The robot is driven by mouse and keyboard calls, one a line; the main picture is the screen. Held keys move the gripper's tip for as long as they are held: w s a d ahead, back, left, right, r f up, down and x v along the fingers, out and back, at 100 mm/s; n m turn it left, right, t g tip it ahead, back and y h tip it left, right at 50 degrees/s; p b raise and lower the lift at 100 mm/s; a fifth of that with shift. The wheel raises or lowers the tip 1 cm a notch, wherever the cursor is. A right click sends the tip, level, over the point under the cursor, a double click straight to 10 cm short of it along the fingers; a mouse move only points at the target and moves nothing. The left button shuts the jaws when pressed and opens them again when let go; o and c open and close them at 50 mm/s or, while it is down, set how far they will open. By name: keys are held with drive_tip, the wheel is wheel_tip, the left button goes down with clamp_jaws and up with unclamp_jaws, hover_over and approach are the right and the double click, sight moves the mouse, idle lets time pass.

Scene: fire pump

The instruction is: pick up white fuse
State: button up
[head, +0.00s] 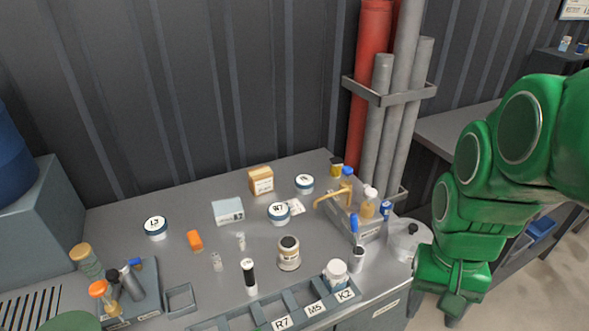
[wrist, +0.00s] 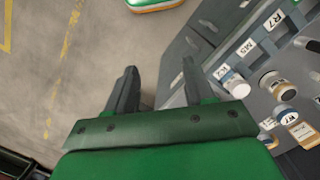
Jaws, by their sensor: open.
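A small white upright piece (head: 241,241), likely the white fuse, stands mid-table in the head view, between an orange block and a round tin. A second small pale piece (head: 216,262) stands just left of and in front of it; I cannot tell for sure which is the fuse. My gripper (wrist: 158,66) is open and empty in the wrist view, with floor and a grey cabinet side beyond its fingers. In the head view my green arm hangs at the right, beyond the table's right side, well apart from both pieces. The wrist view does not clearly show the fuse.
Near the pale pieces are an orange block (head: 195,240), a black-and-white tube (head: 249,277) and a round tin (head: 289,253). A labelled divided tray (head: 266,314) runs along the front. A caddy (head: 368,231) with bottles and a metal pot (head: 408,241) stand at right.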

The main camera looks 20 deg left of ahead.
drive_tip(key=w+a+f, duration=0.1)
drive_tip(key=w+a, duration=0.7)
drive_tip(key=a, duration=0.1)
drive_tip(key=n+t, duration=0.1)
hover_over(215, 255)
wheel_tip(215, 255, down, 12)
drive_tip(key=shift+w+f, duration=0.1)
drive_tip(key=shift+a, duration=0.2)
drive_tip(key=shift+f, duration=0.3)
drive_tip(key=shift+d+f, duration=0.2)
drive_tip(key=shift+f, duration=3.45)
